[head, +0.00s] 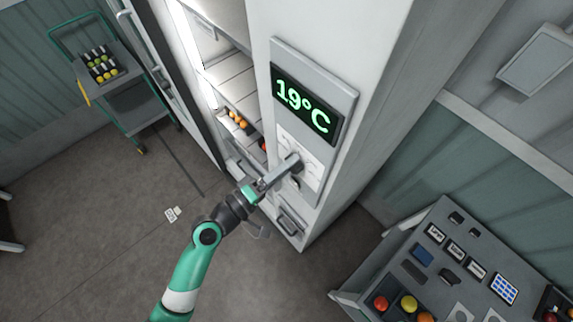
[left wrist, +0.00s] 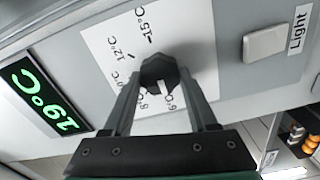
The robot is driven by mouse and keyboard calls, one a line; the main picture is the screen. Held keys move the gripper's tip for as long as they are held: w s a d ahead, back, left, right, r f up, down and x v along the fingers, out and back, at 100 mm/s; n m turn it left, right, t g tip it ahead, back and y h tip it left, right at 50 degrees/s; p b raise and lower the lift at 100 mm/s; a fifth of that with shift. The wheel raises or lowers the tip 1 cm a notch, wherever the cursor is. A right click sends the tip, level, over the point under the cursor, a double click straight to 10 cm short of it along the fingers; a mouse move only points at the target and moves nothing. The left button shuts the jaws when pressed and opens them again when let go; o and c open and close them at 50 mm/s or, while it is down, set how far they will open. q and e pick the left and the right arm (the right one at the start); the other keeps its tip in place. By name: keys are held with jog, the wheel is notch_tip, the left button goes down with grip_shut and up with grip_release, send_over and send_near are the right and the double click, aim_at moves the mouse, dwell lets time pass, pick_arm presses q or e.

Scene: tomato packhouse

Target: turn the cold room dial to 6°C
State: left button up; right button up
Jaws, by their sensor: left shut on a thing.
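The dark cold room dial (left wrist: 160,72) sits on a white scale plate (left wrist: 112,48) in the left wrist view. The plate's labels include 15°C, 12°C, 8°C and 6°C. The dial's white mark is on the side of the 8°C and 6°C labels and seems nearer 6°C. My left gripper (head: 293,164) is shut on the dial, one finger on each side; the wrist view shows the fingers (left wrist: 160,83) too. The green display (head: 301,104) above the plate reads 19°C. In the head view my gripper hides most of the dial. My right gripper is not in view.
A grey Light switch (left wrist: 280,42) is beside the scale plate. The cold room (head: 225,85) stands open, with produce on its shelves. A trolley with a crate (head: 103,66) is at the far left. A grey bench (head: 440,240) with labelled items and tomatoes is at the right.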

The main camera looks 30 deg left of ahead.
pick_arm(q)
jog(key=o, duration=1.4)
jog(key=b+v, duration=0.3)
jog(key=v, duration=0.8)
jog(key=shift+s+a, duration=0.15)
jog(key=shift+s, duration=0.15)
